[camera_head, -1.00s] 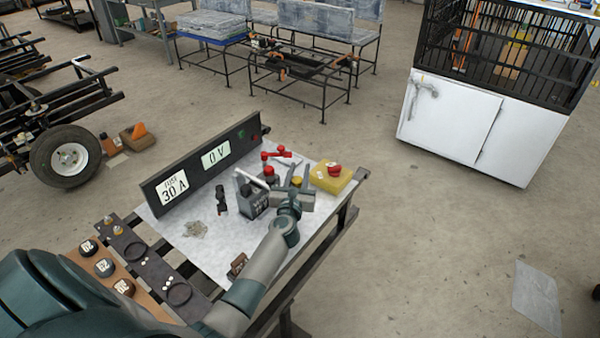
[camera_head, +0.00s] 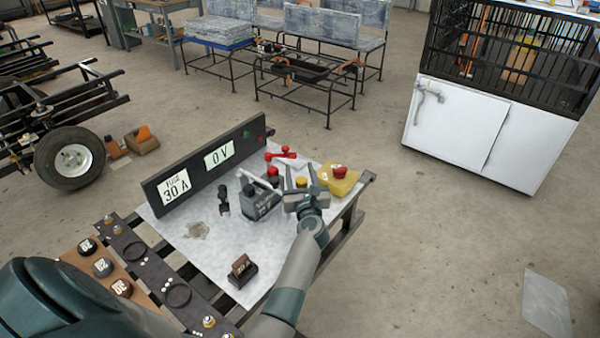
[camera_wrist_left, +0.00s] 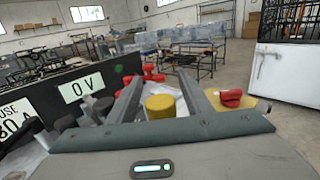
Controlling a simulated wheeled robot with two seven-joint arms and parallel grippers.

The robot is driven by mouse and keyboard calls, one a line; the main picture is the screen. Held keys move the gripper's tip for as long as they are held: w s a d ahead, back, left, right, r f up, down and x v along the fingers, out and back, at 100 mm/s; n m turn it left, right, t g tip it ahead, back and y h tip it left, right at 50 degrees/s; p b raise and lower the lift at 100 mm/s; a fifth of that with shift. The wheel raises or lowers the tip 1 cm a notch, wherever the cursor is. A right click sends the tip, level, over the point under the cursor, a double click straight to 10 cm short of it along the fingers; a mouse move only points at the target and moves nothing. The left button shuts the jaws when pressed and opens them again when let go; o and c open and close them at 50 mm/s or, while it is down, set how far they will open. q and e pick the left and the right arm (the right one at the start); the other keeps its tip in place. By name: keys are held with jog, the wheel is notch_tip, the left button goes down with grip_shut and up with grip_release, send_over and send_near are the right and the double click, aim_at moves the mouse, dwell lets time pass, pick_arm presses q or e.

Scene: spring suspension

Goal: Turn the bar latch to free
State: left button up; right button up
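A grey box (camera_head: 262,203) with a pale bar (camera_head: 259,180) slanting across its top stands on the bench; this bar may be the bar latch, but I cannot tell for sure. My left gripper (camera_head: 301,172) is just right of the box, its fingers apart and pointing away from me. A yellow round cap (camera_head: 301,181) shows between them, also in the left wrist view (camera_wrist_left: 160,104), where the fingers (camera_wrist_left: 158,82) hold nothing. I cannot tell whether they touch the cap. A red lever (camera_head: 281,155) is behind the box. My right gripper is out of view.
A black panel (camera_head: 205,165) reading "30 A" and "0 V" stands along the bench's back left. A yellow box with a red button (camera_head: 339,178) is right of my gripper. A brown fuse block (camera_head: 242,270) sits in front.

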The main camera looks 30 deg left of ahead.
aim_at(303, 184)
pick_arm(q)
jog(key=shift+p+v, duration=0.55)
jog(key=shift+v, duration=3.15)
